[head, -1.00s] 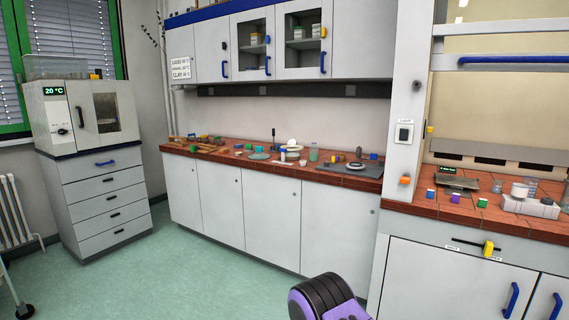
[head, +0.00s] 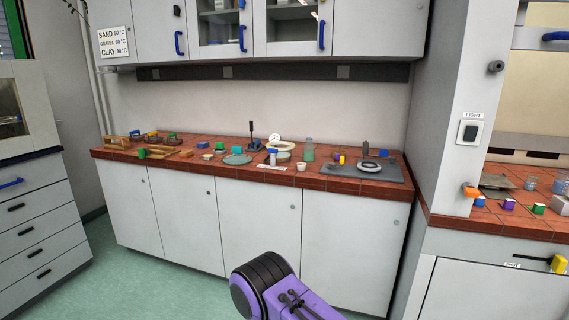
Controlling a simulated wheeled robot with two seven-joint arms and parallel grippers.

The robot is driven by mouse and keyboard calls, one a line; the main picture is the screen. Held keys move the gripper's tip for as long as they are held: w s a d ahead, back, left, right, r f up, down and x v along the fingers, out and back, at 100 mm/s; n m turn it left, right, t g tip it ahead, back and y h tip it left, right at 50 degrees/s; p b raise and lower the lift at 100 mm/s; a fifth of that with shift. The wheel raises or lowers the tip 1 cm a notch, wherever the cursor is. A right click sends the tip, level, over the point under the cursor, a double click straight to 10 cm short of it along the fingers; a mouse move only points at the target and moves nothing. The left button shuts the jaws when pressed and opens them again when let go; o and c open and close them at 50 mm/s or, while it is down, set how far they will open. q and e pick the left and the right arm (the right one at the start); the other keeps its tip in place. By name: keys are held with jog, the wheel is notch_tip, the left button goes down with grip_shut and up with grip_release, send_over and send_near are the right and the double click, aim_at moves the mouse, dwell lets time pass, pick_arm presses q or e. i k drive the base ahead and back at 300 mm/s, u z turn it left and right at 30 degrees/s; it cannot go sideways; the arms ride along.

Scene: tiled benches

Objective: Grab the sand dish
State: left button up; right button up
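I cannot tell which item is the sand dish; no label on the dishes is readable at this distance. On the tiled bench (head: 225,169) lie a flat teal dish (head: 237,159), a small white cup (head: 301,167) and a pale ring-shaped item (head: 284,146). A round pale dish-like item (head: 369,166) sits on a dark grey plate (head: 340,172) at the bench's right end. Neither gripper is in view. Only a purple and black arm part of mine shows at the bottom middle, well in front of the bench.
A wall sign (head: 114,43) lists sand, gravel and clay temperatures. A green-capped bottle (head: 309,151), a black stand (head: 253,137) and several coloured blocks crowd the bench. A second bench (head: 509,220) is at the right, a drawer cabinet (head: 38,228) at the left. The floor between is clear.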

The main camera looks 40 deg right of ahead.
aim_at(301, 166)
jog(key=z, duration=1.35)
jog(key=i, duration=1.6)
jog(key=z, duration=0.2)
